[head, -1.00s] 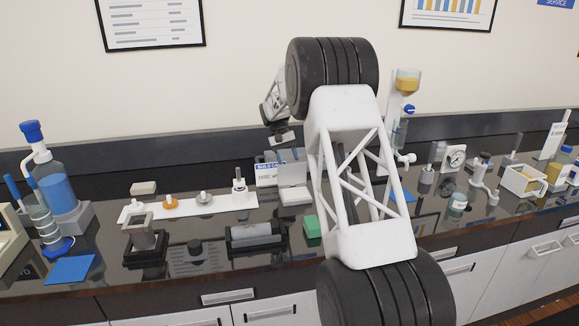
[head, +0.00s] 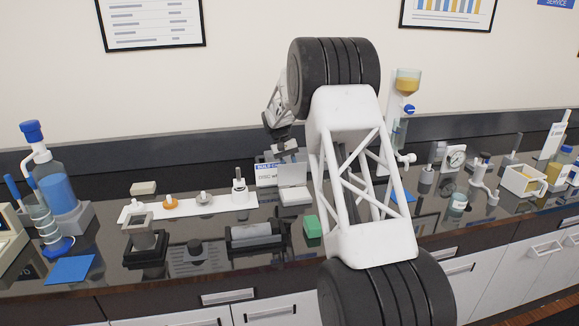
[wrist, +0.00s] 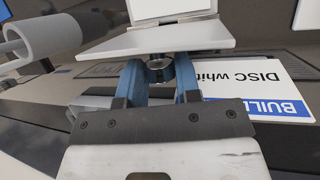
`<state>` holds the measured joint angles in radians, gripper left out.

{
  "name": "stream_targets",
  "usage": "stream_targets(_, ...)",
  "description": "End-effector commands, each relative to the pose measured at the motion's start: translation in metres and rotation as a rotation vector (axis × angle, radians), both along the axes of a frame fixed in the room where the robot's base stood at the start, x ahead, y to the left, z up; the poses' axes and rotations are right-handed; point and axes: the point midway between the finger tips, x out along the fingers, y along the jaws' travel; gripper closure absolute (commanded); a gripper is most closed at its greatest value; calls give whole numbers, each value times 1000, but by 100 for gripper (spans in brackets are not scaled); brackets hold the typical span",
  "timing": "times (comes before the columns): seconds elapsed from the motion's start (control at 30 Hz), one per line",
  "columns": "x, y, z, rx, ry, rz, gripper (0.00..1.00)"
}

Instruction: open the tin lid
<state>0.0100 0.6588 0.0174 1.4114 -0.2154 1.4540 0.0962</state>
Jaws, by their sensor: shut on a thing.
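The white tin (head: 295,197) sits on the bench near the middle of the head view, with a pale flat lid (head: 292,173) standing upright at its back. In the wrist view its white plate (wrist: 155,40) is just beyond the fingertips, with an upright panel (wrist: 170,10) behind. My gripper (head: 287,152) is low behind the lid in the head view. In the wrist view my gripper (wrist: 161,72) has its two blue fingers on either side of a small grey round piece (wrist: 160,66), shut on it. I cannot tell whether this piece belongs to the tin.
A white card (wrist: 260,85) lettered "BUILD" and "DISC" is beside the right finger. A white strip (head: 225,204) with several small parts lies left of the tin. A green block (head: 312,226) is in front. A grey cylinder (wrist: 45,35) shows at left in the wrist view.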

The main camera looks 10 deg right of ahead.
Motion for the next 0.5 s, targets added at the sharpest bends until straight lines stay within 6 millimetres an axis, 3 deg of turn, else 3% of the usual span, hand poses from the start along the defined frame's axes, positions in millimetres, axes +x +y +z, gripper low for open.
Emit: stream_targets(0.5,6,0,-3,0,75,0,100)
